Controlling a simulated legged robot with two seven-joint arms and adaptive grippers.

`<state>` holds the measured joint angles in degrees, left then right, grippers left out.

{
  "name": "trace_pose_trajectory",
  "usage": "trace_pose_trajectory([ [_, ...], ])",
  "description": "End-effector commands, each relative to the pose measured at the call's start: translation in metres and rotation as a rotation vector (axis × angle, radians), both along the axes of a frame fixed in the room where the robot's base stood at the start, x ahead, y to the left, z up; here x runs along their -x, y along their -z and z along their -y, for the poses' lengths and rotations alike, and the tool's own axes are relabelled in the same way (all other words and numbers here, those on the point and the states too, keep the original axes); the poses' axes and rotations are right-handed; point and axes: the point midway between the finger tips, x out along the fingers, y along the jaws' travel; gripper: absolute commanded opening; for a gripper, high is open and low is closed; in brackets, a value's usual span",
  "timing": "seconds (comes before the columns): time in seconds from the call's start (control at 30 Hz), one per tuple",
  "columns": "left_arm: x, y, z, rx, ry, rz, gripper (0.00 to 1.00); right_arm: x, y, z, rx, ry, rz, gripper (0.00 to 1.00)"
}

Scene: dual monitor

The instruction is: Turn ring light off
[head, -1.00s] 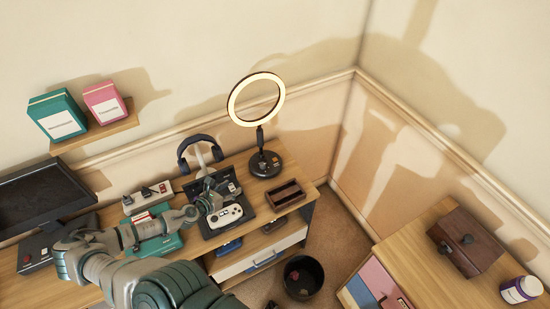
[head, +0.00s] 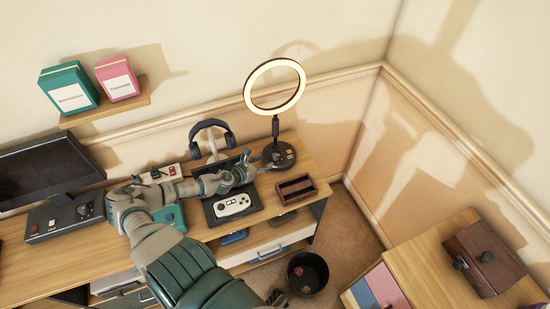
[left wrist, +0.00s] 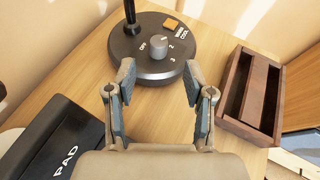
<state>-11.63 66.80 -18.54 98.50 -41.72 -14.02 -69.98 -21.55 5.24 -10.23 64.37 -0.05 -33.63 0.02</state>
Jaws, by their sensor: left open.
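The ring light (head: 249,92) stands at the back right of the desk in the head view, its ring glowing pale yellow. Its round dark base (left wrist: 125,45) shows in the left wrist view with a grey knob (left wrist: 158,46), marked OFF, 1, 2 and 3 around it, and an orange warm/cool button (left wrist: 170,23). I cannot tell which mark the knob points at. My left gripper (head: 252,168) is open and empty at the front of the base. Its fingertips (left wrist: 158,78) lie either side of the knob's line, apart from it. A small part of my right gripper (head: 277,298) seems to show at the bottom edge.
A wooden tray (left wrist: 232,121) lies right of the base, and a dark pad (left wrist: 48,148) lies left, with a white game controller (head: 232,205) on it in the head view. Headphones on a stand (head: 211,128) rise behind my left arm. A bin (head: 307,272) stands on the floor.

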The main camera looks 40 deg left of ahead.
Motion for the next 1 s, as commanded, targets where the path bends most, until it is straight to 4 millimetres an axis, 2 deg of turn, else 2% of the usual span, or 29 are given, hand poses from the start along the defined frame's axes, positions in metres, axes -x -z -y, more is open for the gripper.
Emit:
trace_pose_trajectory([
  [0.2, -0.032, 0.011, 0.001, 0.002, -0.002, 0.005, 0.53, -0.005, -0.003, -0.001, -0.001, 0.001, 0.002, 0.0],
  [0.43, -0.059, 0.022, 0.004, -0.002, 0.0, 0.003, 0.53, -0.007, -0.004, -0.002, -0.002, 0.001, 0.004, 0.0],
  [0.6, -0.068, 0.026, 0.005, -0.002, 0.002, 0.002, 0.53, -0.008, -0.004, -0.002, -0.002, 0.001, 0.003, 0.0],
  [0.9, -0.07, 0.028, 0.003, -0.001, 0.002, 0.001, 0.53, -0.008, -0.004, 0.0, 0.002, 0.0, 0.002, 0.0],
  [1.0, -0.069, 0.028, 0.003, -0.001, 0.001, 0.001, 0.28, -0.007, -0.005, 0.0, 0.002, 0.0, 0.002, 0.0],
])
